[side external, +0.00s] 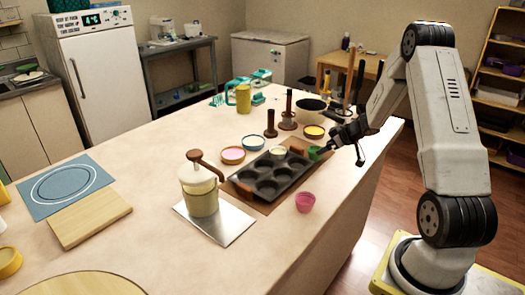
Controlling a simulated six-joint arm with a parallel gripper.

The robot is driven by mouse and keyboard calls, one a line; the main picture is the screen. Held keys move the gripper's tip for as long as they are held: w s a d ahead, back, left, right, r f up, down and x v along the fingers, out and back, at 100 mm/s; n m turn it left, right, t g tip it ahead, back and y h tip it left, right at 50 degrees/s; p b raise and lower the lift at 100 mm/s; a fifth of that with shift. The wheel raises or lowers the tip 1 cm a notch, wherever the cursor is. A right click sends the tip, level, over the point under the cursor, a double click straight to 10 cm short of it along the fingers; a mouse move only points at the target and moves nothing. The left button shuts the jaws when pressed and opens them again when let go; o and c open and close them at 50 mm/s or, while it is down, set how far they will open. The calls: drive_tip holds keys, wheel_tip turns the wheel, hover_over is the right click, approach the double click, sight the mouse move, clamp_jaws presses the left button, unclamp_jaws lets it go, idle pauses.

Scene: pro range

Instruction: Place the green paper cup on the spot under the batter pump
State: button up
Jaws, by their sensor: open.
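The green paper cup (314,154) is at the right back corner of the dark muffin tin (267,190). My gripper (324,150) is open with its fingertips close to the cup's right side. At this size I cannot tell whether they touch it or whether the cup sits in a tin hollow. The batter pump (202,196), a cream jar with a brown handle, stands on a silver plate (229,226) left of the tin. No cup shows on the bare part of the plate. The exact spot under the spout is hard to make out.
A pink cup (305,202) stands right of the tin, near the counter edge. A pale cup (278,151) is at the tin's back. Bowls (233,155), brown upright posts (270,124) and a pot (310,112) stand behind. The counter front of the plate is clear.

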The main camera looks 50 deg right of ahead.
drive_tip(key=shift+w+f, duration=0.25)
drive_tip(key=shift+x, duration=2.6)
drive_tip(key=shift+d+r, duration=0.1)
drive_tip(key=c, duration=1)
drive_tip(key=shift+r, duration=0.1)
